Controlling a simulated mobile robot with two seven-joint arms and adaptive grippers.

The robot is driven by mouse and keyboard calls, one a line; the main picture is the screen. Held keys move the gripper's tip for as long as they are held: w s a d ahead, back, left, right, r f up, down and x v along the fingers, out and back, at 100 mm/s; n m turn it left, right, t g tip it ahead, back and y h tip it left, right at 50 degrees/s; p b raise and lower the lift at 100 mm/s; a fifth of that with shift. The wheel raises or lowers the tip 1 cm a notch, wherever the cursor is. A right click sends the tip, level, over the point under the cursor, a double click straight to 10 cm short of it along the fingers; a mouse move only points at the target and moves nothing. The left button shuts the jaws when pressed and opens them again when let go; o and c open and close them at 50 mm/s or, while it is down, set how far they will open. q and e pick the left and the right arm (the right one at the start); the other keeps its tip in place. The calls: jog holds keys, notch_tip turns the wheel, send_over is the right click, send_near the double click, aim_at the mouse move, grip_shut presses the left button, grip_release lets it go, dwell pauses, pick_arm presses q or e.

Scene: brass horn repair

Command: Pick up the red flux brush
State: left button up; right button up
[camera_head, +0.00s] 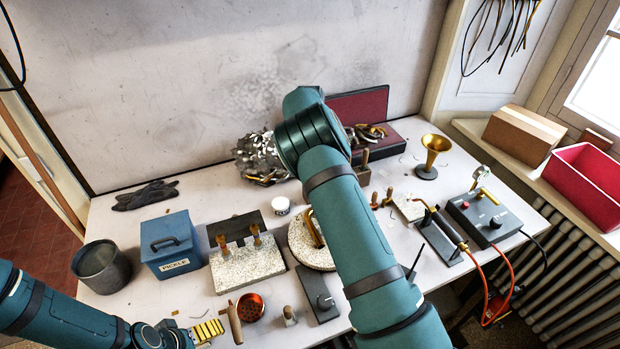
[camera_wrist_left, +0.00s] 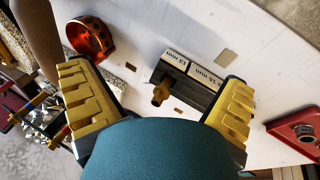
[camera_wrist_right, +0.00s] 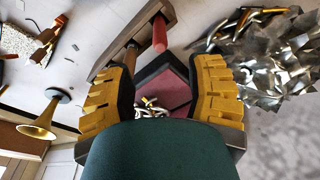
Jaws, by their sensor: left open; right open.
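In the right wrist view a red handle (camera_wrist_right: 159,33), which looks like the flux brush, stands at a wooden holder (camera_wrist_right: 152,14). A brown wooden handle (camera_wrist_right: 132,56) is beside it. My right gripper (camera_wrist_right: 163,72) is open and empty, with the red handle ahead of its fingers and apart from them. In the head view my right arm hides the right gripper; the holder (camera_head: 362,177) shows beside the arm with a brown handle, and I cannot pick out the red one there. My left gripper (camera_head: 208,330) is open and empty at the front left; it also shows in the left wrist view (camera_wrist_left: 157,76).
Crumpled silvery metal (camera_head: 256,156) lies left of my right arm. A dark red-lined case (camera_head: 357,105) stands behind the holder. A brass horn bell (camera_head: 434,150) stands to the right. A perforated copper cup (camera_head: 250,308) and blue box (camera_head: 172,245) are near my left gripper.

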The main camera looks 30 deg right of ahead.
jog(key=f, duration=0.3)
jog(key=shift+w+d, duration=0.1)
jog(key=shift+w, duration=0.1)
jog(key=shift+w+d+f+p, duration=0.1)
jog(key=shift+f+p, duration=0.4)
jog(key=shift+f, duration=2.25)
grip_shut()
